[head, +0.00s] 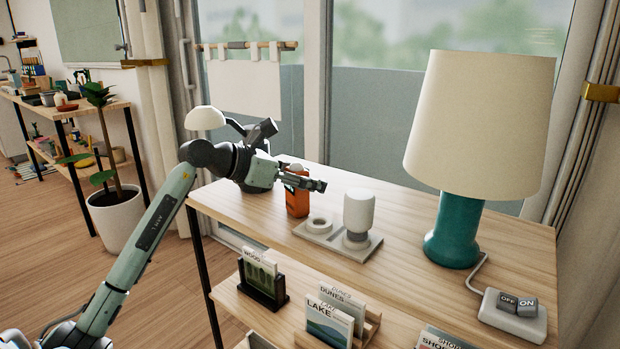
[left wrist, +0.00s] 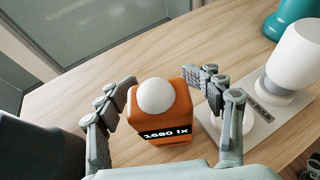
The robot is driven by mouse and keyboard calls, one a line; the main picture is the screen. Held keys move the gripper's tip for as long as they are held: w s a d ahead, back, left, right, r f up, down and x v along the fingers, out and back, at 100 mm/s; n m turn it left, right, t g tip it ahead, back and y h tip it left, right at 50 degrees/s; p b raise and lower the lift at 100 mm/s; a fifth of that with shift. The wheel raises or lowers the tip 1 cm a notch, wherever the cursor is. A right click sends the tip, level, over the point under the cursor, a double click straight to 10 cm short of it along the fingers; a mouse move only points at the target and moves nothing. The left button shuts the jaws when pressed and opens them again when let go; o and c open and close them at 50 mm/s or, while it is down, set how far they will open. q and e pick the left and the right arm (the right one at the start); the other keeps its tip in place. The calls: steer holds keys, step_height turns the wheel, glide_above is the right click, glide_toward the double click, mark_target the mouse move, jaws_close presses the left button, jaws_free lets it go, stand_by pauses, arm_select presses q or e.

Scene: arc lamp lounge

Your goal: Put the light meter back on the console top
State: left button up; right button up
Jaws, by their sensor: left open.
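The light meter (head: 297,195) is an orange box with a white dome on top, standing upright on the wooden console top (head: 400,217). In the left wrist view the light meter (left wrist: 162,118) sits between the two fingers, its dark display reading "1680 lx". My left gripper (head: 305,184) is at the meter in the head view, partly covering its upper part. In the left wrist view my left gripper (left wrist: 168,110) is open, with a finger on each side of the meter and gaps showing. My right gripper is in neither view.
Right of the meter, a grey plate (head: 363,250) bears a white ring (head: 319,224) and a white cylinder (head: 358,212). A teal lamp (head: 454,232) and an OFF/ON switch box (head: 513,316) stand farther right. Cards (head: 328,318) fill the lower shelf. The front console top is largely clear.

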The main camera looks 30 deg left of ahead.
mark_target(290, 170)
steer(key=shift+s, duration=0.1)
arm_select(q)
steer(key=shift+r, duration=0.2)
steer(key=v, duration=0.4)
steer(key=shift+s+a+f, duration=0.1)
steer(key=shift+s+a, duration=0.15)
steer(key=shift+s, duration=0.05)
steer(key=b+v, duration=0.1)
steer(key=v, duration=0.6)
steer(key=shift+r, duration=0.2)
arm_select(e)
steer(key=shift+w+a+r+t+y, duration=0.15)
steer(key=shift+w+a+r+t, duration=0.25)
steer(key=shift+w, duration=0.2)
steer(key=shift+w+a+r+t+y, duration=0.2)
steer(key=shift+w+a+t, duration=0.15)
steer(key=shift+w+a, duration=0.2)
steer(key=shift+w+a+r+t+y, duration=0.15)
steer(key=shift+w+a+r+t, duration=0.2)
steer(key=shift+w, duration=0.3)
arm_select(q)
steer(key=shift+s, duration=0.1)
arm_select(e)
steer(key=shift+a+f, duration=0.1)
